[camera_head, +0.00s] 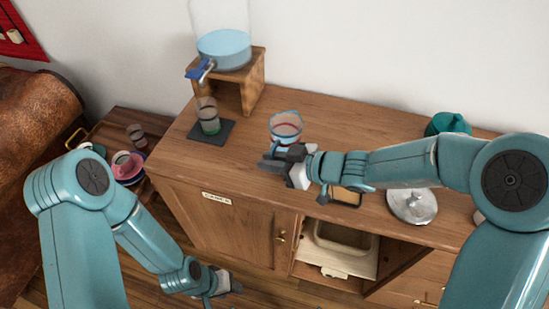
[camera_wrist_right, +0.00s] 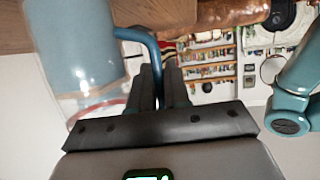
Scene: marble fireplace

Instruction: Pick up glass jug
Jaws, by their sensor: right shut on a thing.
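The glass jug (camera_head: 286,126), clear with a blue rim and a reddish band, is over the wooden cabinet top in the head view. My right gripper (camera_head: 272,157) is at its near side, shut on its blue handle. In the right wrist view the jug (camera_wrist_right: 72,45) fills the upper left, and its handle (camera_wrist_right: 150,42) runs between the fingers of my right gripper (camera_wrist_right: 158,88). I cannot tell whether the jug's base touches the cabinet. My left gripper (camera_head: 228,284) hangs low in front of the cabinet, its fingers too unclear to read.
On the cabinet (camera_head: 350,115), a water dispenser (camera_head: 224,45) stands on a wooden stand at the back left. A glass (camera_head: 208,115) stands on a dark mat below its tap. A metal lid (camera_head: 412,205) and a teal item (camera_head: 447,123) lie to the right. A cabinet compartment is open below.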

